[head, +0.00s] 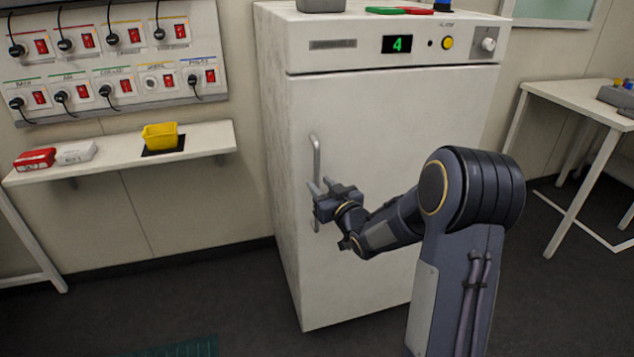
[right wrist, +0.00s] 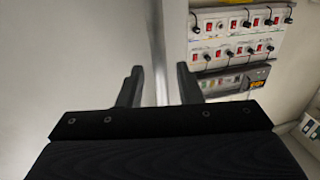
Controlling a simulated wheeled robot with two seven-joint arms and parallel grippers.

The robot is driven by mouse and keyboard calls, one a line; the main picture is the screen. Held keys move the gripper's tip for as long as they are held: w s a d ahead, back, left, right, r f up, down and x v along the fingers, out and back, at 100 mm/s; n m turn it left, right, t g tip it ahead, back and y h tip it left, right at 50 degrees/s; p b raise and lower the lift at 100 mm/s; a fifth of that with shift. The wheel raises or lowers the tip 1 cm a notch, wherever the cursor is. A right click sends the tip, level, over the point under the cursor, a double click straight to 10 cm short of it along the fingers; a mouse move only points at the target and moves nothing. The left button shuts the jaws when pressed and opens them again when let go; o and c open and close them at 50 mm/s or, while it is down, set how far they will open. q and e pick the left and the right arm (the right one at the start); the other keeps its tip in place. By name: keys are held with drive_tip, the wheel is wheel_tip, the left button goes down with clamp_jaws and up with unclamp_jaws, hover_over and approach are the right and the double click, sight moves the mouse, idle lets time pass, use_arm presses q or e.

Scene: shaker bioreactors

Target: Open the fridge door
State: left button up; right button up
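The white fridge (head: 277,120) stands in the middle of the head view, and its door (head: 400,120) looks shut. A vertical metal bar handle (head: 316,155) is on the door's left side. My right gripper (head: 320,188) is at the handle, covering part of its lower half. In the right wrist view my right gripper (right wrist: 159,85) is open, with its two fingers apart. The handle (right wrist: 158,50) shows as a blurred upright bar between them, with gaps on both sides. The head view does not show whether a finger touches it. My left gripper is not in view.
A wall shelf (head: 215,142) with a yellow bin (head: 160,136) and red and white boxes is left of the fridge, below a switch panel (head: 120,55). A white table (head: 575,95) stands at the right. Items lie on the fridge top. Floor before the fridge looks clear.

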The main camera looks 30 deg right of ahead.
drive_tip(key=shift+w, duration=1.3)
clamp_jaws()
